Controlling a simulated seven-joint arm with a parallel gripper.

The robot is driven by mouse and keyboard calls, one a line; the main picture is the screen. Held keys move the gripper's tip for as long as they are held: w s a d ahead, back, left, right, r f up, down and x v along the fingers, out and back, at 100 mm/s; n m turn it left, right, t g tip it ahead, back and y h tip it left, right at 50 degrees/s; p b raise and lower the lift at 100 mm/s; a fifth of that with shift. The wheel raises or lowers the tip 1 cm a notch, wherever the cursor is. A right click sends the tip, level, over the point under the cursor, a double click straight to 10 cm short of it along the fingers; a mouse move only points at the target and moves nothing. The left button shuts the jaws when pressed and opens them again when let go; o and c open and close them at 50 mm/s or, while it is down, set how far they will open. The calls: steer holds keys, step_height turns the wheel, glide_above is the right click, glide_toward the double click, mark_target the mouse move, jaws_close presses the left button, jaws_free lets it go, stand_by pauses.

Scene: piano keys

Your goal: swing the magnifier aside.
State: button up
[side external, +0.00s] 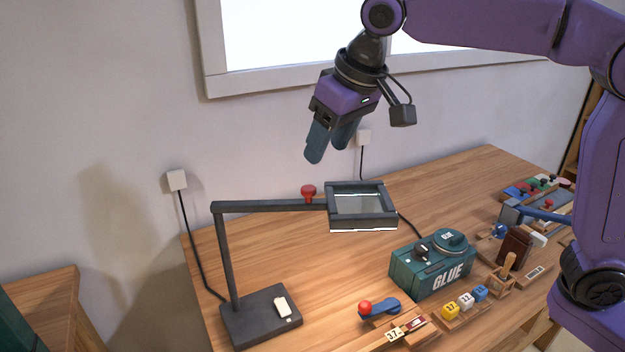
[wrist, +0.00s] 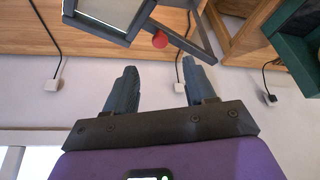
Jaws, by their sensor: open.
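The magnifier (side external: 361,188) has a dark square frame with a pale lens. It hangs over the table at the end of a horizontal dark arm (side external: 262,206), which joins an upright post on a flat base (side external: 262,317). A red knob (side external: 308,192) sits on the arm next to the frame. My gripper (side external: 328,152) is open and empty, in the air above the knob and the frame, apart from both. In the wrist view, the red knob (wrist: 160,40) shows beyond and between the two fingertips (wrist: 157,72), with part of the frame (wrist: 105,20) at the top left.
A green glue box (side external: 432,265) stands right of the magnifier. A red-knobbed blue lever (side external: 380,308) and several coloured dice (side external: 466,299) lie near the front edge. The wall and window (side external: 290,40) are behind. Wall plugs with cords (side external: 177,181) hang at the back.

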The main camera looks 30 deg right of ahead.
mark_target(310, 188)
steer(key=x, duration=0.9)
steer(key=shift+f, duration=0.2)
steer(key=shift+s, duration=0.1)
jaws_close()
